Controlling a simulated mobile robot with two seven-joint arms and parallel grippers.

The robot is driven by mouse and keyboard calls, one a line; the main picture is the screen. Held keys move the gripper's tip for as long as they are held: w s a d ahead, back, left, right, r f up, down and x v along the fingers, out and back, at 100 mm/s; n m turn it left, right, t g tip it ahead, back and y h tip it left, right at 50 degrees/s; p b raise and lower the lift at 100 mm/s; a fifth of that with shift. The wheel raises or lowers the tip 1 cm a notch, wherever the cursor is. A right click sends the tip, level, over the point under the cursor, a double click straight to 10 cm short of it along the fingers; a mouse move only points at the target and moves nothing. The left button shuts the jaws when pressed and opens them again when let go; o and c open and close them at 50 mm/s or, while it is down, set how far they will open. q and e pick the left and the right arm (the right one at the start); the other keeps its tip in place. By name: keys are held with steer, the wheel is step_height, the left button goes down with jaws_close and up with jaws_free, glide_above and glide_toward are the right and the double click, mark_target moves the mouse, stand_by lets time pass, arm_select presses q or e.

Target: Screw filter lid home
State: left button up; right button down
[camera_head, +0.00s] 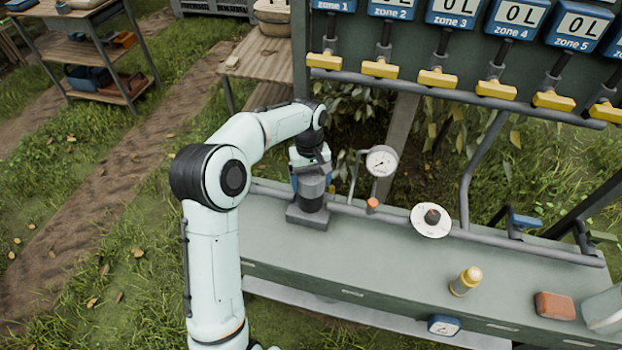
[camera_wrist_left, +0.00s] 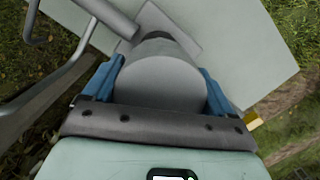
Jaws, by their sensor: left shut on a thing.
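The grey filter housing (camera_head: 308,214) stands upright on the green bench at the left end of the pipe. A grey round lid (camera_wrist_left: 160,82) fills the space between the blue fingers in the left wrist view. My left gripper (camera_head: 312,177) comes down on the housing from above and is shut on the lid, one finger on each side. The lid's lower edge, and whether any gap is left under it, cannot be made out. My right gripper is in neither view.
A dial gauge (camera_head: 382,161) and an orange knob (camera_head: 372,203) are close right of the housing. A white disc with a dark knob (camera_head: 431,221) is farther right. Yellow valve handles hang above.

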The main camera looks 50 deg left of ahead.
arm_select(q)
steer(key=shift+f, duration=0.5)
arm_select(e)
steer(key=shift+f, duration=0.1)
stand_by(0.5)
arm_select(q)
steer(key=o, duration=0.9)
steer(key=shift+c, duration=0.2)
steer(key=r, duration=0.4)
steer(key=a+r+p, duration=0.1)
steer(key=r, duration=0.4)
steer(key=r+p, duration=0.1)
steer(key=r, duration=0.3)
steer(key=shift+w+a+r, duration=0.2)
steer(key=shift+w, duration=0.2)
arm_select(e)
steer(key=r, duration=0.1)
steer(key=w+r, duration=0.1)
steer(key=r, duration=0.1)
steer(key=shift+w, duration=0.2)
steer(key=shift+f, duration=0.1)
